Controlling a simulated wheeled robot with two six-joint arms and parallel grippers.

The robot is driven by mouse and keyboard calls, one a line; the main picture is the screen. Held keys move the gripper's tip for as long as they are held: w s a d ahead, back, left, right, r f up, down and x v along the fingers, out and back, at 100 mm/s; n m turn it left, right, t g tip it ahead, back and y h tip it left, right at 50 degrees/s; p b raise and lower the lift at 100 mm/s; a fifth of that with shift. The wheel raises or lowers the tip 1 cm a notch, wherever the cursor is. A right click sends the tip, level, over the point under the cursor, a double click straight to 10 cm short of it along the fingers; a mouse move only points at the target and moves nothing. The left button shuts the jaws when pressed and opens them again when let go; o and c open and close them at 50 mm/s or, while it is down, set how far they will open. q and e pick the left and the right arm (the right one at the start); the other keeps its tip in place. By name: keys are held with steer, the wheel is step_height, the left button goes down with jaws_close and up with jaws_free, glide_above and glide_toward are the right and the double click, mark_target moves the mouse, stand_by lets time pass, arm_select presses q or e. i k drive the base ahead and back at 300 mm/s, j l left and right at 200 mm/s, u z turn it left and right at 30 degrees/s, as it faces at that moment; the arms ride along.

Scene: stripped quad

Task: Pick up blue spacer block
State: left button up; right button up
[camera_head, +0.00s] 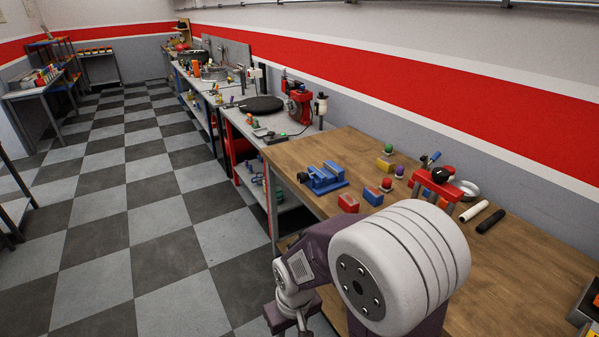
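A small blue block (373,196) lies on the wooden workbench (545,247), in front of a larger blue vise (322,178). A red block (348,203) sits just left of the blue block, and a yellow block (385,164) lies behind it. One of my arms, with a large white joint and purple links, fills the lower middle and covers part of the near bench. No gripper fingers show, so I cannot see what either gripper holds. Nothing of mine is seen touching the blue block.
Red and green round-topped pieces (387,185) stand right of the blue block. A red tool with a black knob (440,180), a white ring, a white cylinder (473,211) and a black cylinder (490,221) lie further right. Checkered floor is open at left.

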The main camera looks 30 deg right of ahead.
mark_target(373, 195)
steer(key=i+z, duration=0.1)
steer(key=i, duration=0.5)
steer(key=i+j+z, duration=0.15)
steer(key=i, duration=0.45)
steer(key=i+j+z, duration=0.1)
steer(key=i, duration=0.5)
steer(key=i+z, duration=0.2)
steer(key=z, duration=0.25)
steer(key=i+j+z, duration=0.15)
steer(key=z, duration=0.25)
steer(key=i+j+z, duration=0.2)
steer(key=z, duration=0.25)
steer(key=i+j+z, duration=0.2)
steer(key=z, duration=0.25)
steer(key=i+j+z, duration=0.1)
steer(key=j+z, duration=0.5)
steer(key=z, duration=0.25)
steer(key=i+j+z, duration=0.15)
steer(key=z, duration=0.2)
steer(key=i+j+z, duration=0.1)
steer(key=j+z, duration=0.25)
